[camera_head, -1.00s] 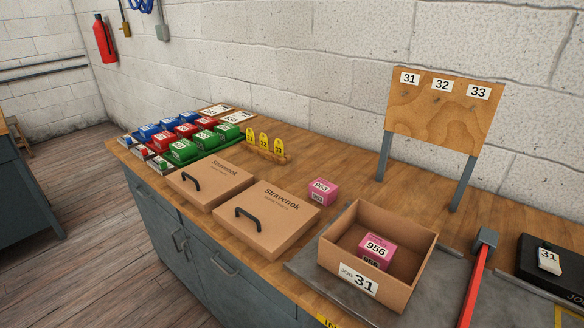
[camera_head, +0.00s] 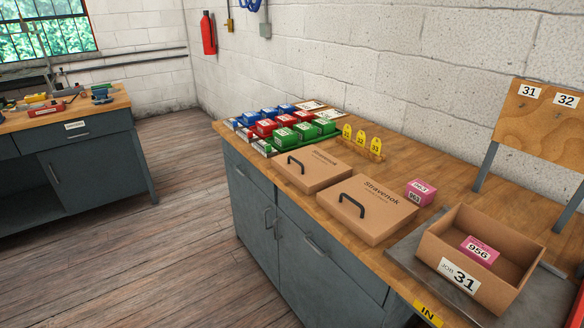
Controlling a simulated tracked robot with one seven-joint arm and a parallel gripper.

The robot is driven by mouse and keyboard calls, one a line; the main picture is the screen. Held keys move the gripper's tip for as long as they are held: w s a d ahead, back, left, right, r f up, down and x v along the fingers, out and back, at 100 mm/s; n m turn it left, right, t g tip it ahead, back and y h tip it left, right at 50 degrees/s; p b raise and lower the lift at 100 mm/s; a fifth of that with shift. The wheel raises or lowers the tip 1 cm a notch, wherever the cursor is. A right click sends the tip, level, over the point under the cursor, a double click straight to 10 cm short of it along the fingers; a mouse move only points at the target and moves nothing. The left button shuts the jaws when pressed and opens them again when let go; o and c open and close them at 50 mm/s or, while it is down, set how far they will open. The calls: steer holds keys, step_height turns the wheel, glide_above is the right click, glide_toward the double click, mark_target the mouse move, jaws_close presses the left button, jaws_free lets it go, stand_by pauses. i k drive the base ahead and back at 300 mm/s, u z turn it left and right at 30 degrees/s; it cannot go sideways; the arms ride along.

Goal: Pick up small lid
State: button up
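Two cardboard lids with dark handles lie on the wooden bench. The smaller lid (camera_head: 312,172) is on the left, close to the coloured boxes. The larger lid (camera_head: 368,212), printed "Stravenok", lies to its right and nearer to me. Both lie flat, with their handles toward the bench's front edge. An open cardboard box labelled 31 (camera_head: 440,247) stands on a grey plate to the right, with a pink box marked 956 (camera_head: 479,251) inside. My gripper is not in view.
Blue, red and green boxes (camera_head: 284,139) stand at the bench's far left end, with yellow tags (camera_head: 361,139) behind the lids. A pink box (camera_head: 421,192) sits beside the larger lid. A second bench (camera_head: 76,121) stands at far left. The floor (camera_head: 170,235) between is clear.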

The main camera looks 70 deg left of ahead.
mark_target(311, 170)
steer(key=z, duration=0.1)
steer(key=i, duration=0.15)
steer(key=u, duration=2.45)
steer(key=k, duration=0.85)
steer(key=u, duration=0.15)
steer(key=i, duration=0.9)
steer(key=z, duration=0.2)
steer(key=k, duration=0.35)
steer(key=u, duration=0.05)
